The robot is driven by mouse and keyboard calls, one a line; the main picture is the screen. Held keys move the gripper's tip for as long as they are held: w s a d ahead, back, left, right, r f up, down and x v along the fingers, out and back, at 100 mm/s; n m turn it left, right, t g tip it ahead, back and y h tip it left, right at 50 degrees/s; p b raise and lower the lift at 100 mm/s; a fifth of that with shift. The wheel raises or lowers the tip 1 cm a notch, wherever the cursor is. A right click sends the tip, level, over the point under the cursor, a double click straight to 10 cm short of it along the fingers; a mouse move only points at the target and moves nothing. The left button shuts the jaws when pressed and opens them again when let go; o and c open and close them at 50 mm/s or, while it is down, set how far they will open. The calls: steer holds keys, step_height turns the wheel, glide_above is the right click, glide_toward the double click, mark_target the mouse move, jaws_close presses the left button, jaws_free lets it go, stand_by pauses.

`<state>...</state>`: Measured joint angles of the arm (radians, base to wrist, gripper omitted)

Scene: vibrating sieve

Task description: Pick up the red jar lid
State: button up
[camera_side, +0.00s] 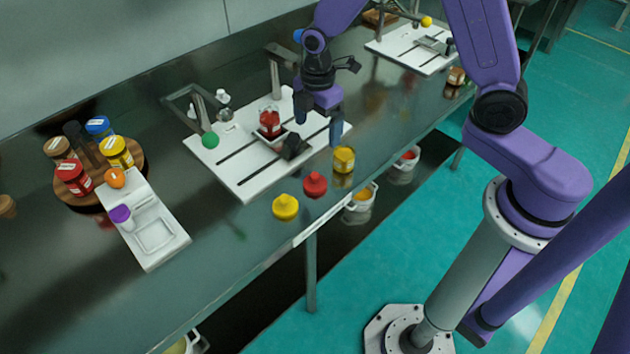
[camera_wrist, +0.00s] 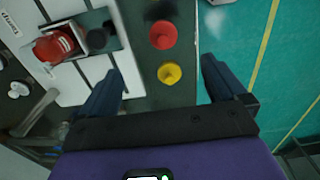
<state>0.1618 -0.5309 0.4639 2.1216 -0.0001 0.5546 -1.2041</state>
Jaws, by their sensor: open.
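The red jar lid (camera_side: 315,184) lies on the steel bench near its front edge, knob up. It also shows in the wrist view (camera_wrist: 163,34), top centre, beyond my fingertips. A yellow lid (camera_side: 286,207) lies beside it and shows in the wrist view (camera_wrist: 170,73), framed between my fingers. My gripper (camera_side: 318,116) is open and empty, above the white sieve plate and behind the red lid in the side view. In the wrist view its two dark fingers (camera_wrist: 162,76) are spread wide. Nothing touches the red lid.
A red jar (camera_side: 270,123) stands in a tray on the white sieve plate (camera_side: 240,180), with a black block (camera_side: 295,146) beside it. A round wooden stand (camera_side: 135,158) with several jars is at left. The bench front left is clear.

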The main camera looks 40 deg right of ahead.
mark_target(316, 174)
step_height(316, 174, down, 11)
steer(key=shift+f, duration=0.1)
steer(key=shift+s+a+f, duration=0.1)
steer(key=shift+a+f, duration=0.1)
steer(key=shift+f, duration=1.1)
steer(key=shift+s+a+f, duration=0.1)
steer(key=shift+a+f, duration=0.1)
steer(key=shift+f, duration=1.1)
steer(key=c, duration=1.1)
steer(key=shift+r, duration=0.2)
